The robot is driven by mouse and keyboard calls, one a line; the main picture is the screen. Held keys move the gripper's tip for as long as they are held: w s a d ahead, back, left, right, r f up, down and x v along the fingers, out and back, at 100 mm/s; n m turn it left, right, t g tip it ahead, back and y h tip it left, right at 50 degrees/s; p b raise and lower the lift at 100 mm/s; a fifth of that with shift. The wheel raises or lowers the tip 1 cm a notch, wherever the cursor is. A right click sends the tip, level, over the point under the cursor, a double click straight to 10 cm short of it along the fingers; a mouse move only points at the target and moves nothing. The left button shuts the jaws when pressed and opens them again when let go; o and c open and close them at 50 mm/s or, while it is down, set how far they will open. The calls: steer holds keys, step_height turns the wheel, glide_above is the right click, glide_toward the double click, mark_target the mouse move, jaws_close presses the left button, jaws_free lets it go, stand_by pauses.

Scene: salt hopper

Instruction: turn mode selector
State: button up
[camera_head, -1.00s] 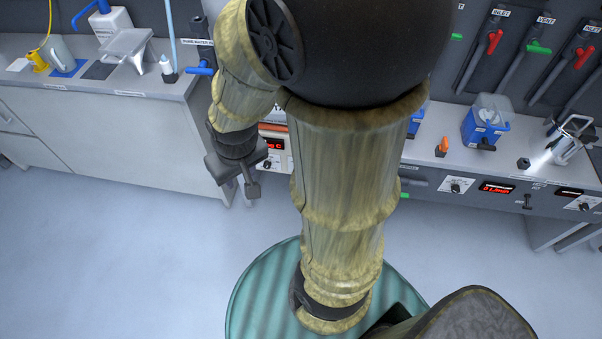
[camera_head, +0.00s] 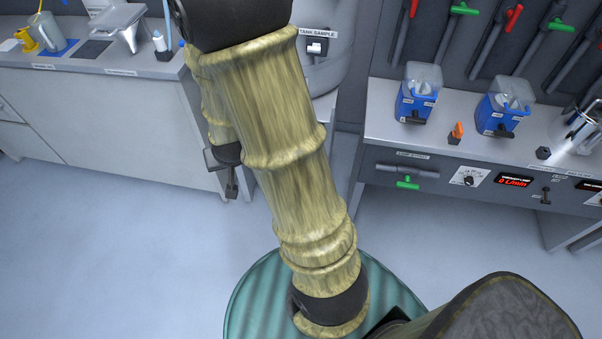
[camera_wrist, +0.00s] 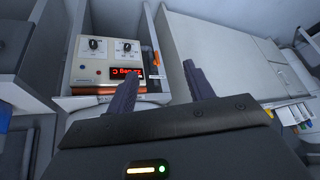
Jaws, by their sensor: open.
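In the wrist view a cream control box (camera_wrist: 108,65) stands ahead of my gripper, left of centre. It has two black dial knobs, a left knob (camera_wrist: 94,44) and a right knob (camera_wrist: 127,47), above a lit red display (camera_wrist: 127,73). I cannot read which one is the mode selector. My gripper (camera_wrist: 161,70) is open and empty, with a clear gap between its fingers; the left fingertip overlaps the box's lower right in the picture, apart from the knobs. In the head view my gripper (camera_head: 230,182) hangs partly behind my arm, which hides the box.
A bench panel (camera_head: 400,178) at right carries another black knob (camera_head: 468,180), a green-handled valve (camera_head: 407,182) and a red display (camera_head: 513,181). Blue containers (camera_head: 415,105) stand above it. A white cabinet (camera_head: 100,135) is at left. The floor between is clear.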

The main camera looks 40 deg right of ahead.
steer(key=d+f+m+t+h+b, duration=0.1)
steer(key=d+f+h+b, duration=0.3)
steer(key=f+b, duration=0.4)
steer(key=d+f+m+t+h+b, duration=0.1)
steer(key=d+f+h+b, duration=0.3)
steer(key=f, duration=1.2)
steer(key=s+d+f+m+t+h+b, duration=0.1)
steer(key=d+f+t+h+b, duration=0.2)
steer(key=d+f+b, duration=0.6)
step_height(320, 180, down, 4)
steer(key=h+b, duration=0.1)
steer(key=b, duration=0.4)
steer(key=shift+d+t+h, duration=0.25)
steer(key=shift+t+h, duration=0.05)
steer(key=shift+h, duration=0.1)
steer(key=b+x, duration=0.4)
steer(key=x, duration=1.3)
